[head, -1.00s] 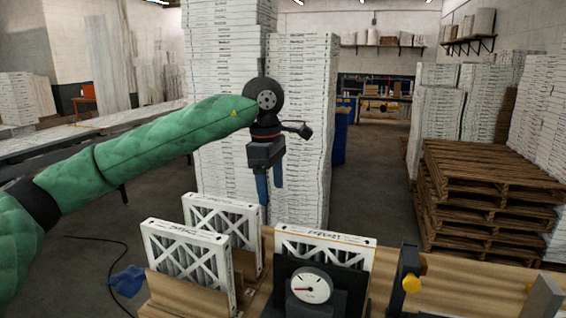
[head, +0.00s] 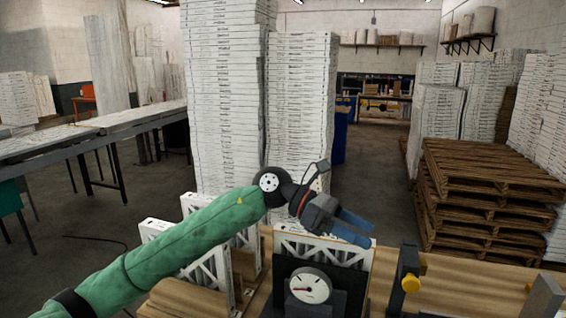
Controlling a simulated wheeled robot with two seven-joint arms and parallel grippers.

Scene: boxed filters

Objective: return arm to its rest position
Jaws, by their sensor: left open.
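My left arm, in a green sleeve, comes in from the lower left of the head view. My left gripper (head: 354,228) has blue fingers that point right and slightly down. It is open with nothing seen between the fingers. In the picture it overlaps the top of the right boxed filter (head: 345,250), which stands upright behind a round dial gauge (head: 309,286). Two more white-framed filters, a front one (head: 155,232) and a rear one (head: 192,205), stand upright in wooden holders, partly hidden by my arm. My right gripper is not in view.
A wooden bench (head: 465,283) carries the filters, the gauge and a black post with a yellow knob (head: 411,284). Tall stacks of boxed filters (head: 228,100) stand behind it. Wooden pallets (head: 490,190) are at the right. Open floor (head: 375,190) lies between.

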